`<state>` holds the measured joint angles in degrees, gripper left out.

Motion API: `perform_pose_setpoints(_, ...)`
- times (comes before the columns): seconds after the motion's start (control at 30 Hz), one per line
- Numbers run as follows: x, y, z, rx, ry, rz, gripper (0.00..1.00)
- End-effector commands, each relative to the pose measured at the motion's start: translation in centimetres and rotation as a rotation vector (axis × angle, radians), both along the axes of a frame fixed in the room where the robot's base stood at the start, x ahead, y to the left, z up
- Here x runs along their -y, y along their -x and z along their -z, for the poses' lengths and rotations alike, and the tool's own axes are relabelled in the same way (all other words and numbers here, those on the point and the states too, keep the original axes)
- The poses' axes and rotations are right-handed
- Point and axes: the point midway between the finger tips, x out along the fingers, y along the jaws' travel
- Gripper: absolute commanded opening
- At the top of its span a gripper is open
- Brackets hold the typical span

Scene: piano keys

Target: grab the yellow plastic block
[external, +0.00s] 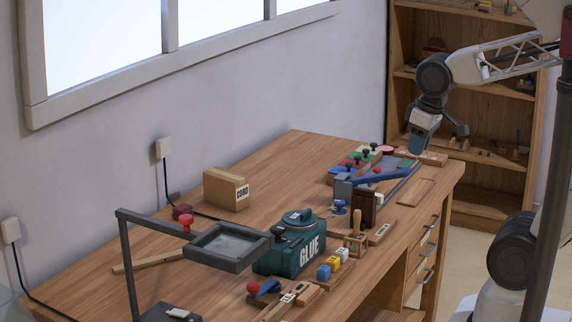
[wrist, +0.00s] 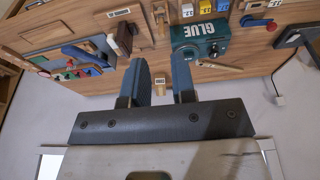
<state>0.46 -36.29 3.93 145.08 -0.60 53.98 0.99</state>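The yellow plastic block (external: 333,264) sits in a short row between a blue block (external: 323,272) and a white block (external: 342,254), in front of the green GLUE box. In the wrist view the yellow block (wrist: 205,4) shows at the top edge, partly cut off, between the white block (wrist: 187,10) and the blue block (wrist: 223,5). My gripper (external: 437,142) is high above the far right end of the workbench, well away from the block. In the wrist view my gripper (wrist: 161,72) has its two blue-grey fingers apart with nothing held between them.
The GLUE box (external: 303,245) stands right behind the blocks. A grey-framed stand (external: 228,247) rises at the left. The back left of the workbench (external: 285,165) is mostly clear.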

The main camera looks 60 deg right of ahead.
Motion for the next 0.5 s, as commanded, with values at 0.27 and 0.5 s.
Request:
perform_pose_setpoints(0.27,0.00,0.00,0.00,0.000,0.000,0.000,0.47)
perform_pose_setpoints(0.5,-0.18,-0.23,0.26,0.007,-0.003,-0.004,0.47)
